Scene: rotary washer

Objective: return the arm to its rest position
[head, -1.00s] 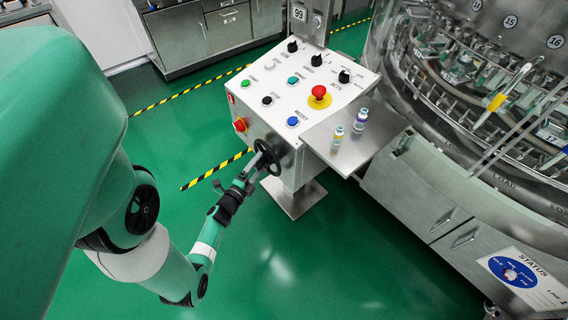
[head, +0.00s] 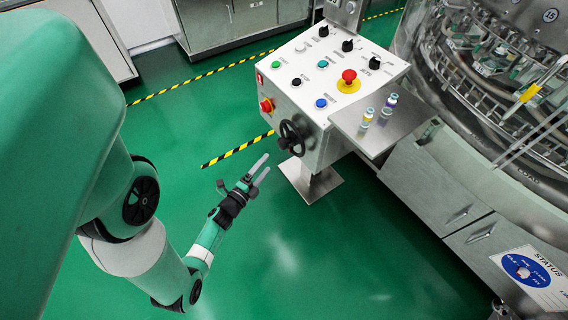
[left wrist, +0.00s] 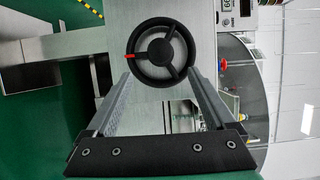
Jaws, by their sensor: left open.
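My left gripper (head: 260,170) is open and empty in the head view, a little below and to the left of the black handwheel (head: 291,138) on the control box. A gap shows between its fingertips and the wheel. In the left wrist view, the two fingers of my left gripper (left wrist: 160,82) are spread apart, with nothing between them. The handwheel (left wrist: 161,52), with a red mark on its left spoke, shows beyond the fingertips. My right gripper is in neither view.
The control box (head: 330,65) carries knobs, buttons and a red emergency stop (head: 349,76). Two small vials (head: 368,116) (head: 391,101) stand on the steel shelf (head: 376,137) beside it. The washer (head: 490,60) stands at right. Green floor (head: 300,260) is clear around my left arm.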

